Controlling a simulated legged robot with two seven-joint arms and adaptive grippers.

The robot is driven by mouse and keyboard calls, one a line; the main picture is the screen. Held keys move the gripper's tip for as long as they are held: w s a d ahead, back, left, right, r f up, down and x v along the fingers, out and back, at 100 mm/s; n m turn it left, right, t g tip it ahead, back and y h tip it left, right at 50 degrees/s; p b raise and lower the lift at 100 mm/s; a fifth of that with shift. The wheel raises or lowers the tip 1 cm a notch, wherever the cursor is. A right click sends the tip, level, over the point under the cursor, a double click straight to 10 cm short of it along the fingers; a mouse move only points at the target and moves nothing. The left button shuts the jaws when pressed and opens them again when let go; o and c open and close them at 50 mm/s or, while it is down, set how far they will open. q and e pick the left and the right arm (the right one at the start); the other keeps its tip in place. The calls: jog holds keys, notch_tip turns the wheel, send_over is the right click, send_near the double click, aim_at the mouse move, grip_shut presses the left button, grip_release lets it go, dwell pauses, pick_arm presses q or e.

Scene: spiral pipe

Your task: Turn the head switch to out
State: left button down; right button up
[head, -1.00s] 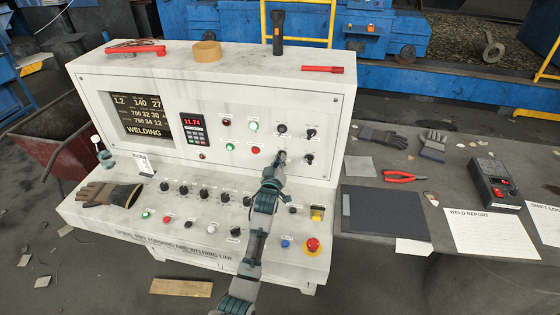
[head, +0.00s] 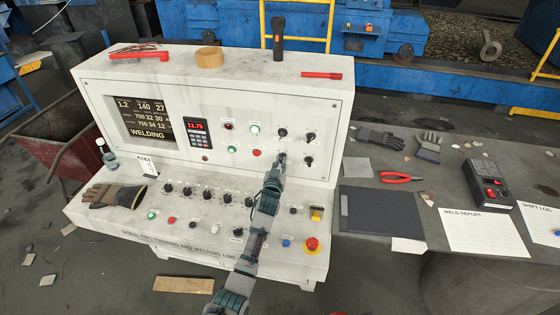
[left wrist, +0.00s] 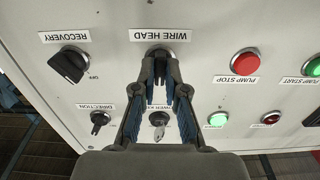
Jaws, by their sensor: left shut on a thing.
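The head switch (left wrist: 158,50) is a black rotary knob by the label WIRE HEAD, which appears upside down in the left wrist view. My left gripper (left wrist: 161,70) is shut on this knob, its two fingers against the knob's sides. In the head view my left gripper (head: 280,162) reaches the lower right of the upright white panel and hides most of the knob. The fingers cover much of the knob, so its exact pointing direction and the OUT mark cannot be read. My right gripper is not in view.
Close by are the RECOVERY knob (left wrist: 68,65), the DIRECTION knob (left wrist: 98,121), a key switch (left wrist: 158,120) and the red PUMP STOP button (left wrist: 245,63). A red emergency button (head: 311,244) sits on the lower desk. A side table (head: 370,175) holds pliers, gloves and papers.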

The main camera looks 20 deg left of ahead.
pick_arm(q)
jog(key=m, duration=0.1)
jog(key=m+p, duration=0.1)
jog(key=shift+r+m, duration=0.25)
jog(key=shift+m, duration=0.05)
jog(key=shift+m+p, duration=0.35)
jog(key=shift+m, duration=1.25)
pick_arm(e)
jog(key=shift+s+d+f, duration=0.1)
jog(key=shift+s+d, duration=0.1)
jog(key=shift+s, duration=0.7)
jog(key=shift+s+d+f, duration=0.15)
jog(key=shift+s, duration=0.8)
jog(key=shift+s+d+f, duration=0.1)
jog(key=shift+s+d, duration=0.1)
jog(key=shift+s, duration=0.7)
pick_arm(q)
jog(key=c, duration=1.2)
grip_release()
jog(key=shift+w, duration=0.1)
jog(key=shift+d+f, duration=0.1)
jog(key=shift+f, duration=0.1)
jog(key=v, duration=1.1)
jog(key=shift+s+f, duration=0.15)
jog(key=shift+s, duration=0.25)
